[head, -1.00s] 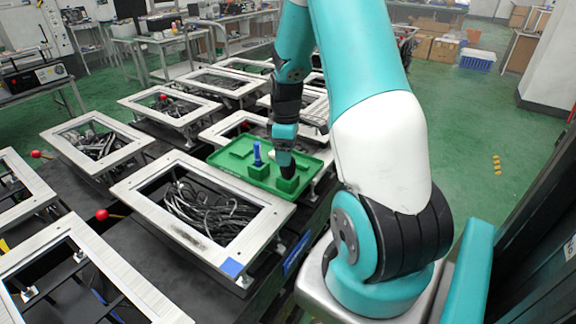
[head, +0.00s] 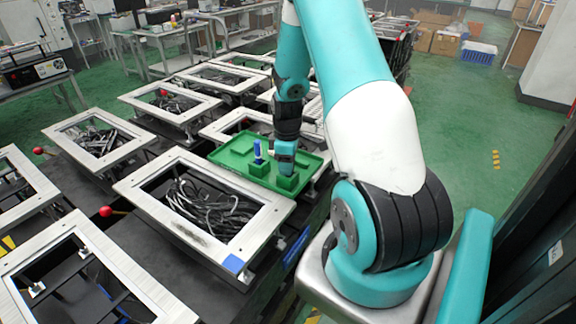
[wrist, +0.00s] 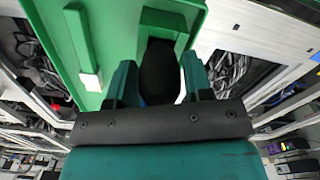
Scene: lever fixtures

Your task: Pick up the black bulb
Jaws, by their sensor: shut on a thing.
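The black bulb (wrist: 158,72) shows between my gripper's fingers in the wrist view, beside a green block of the tray. My gripper (head: 286,168) is low over the right part of the green tray (head: 232,160); its fingers (wrist: 160,84) also show in the wrist view, shut on the bulb. In the head view the bulb is hidden by my gripper and the green block (head: 287,182) there. I cannot tell whether the bulb is clear of the block. A blue bulb-like piece (head: 257,150) stands upright in another green block to the left.
The green tray rests on metal frames. A frame with black cables (head: 212,208) lies in front of it. Red ball-ended levers (head: 105,211) stick out at the left. Other frames fill the left side; green floor is open at the right.

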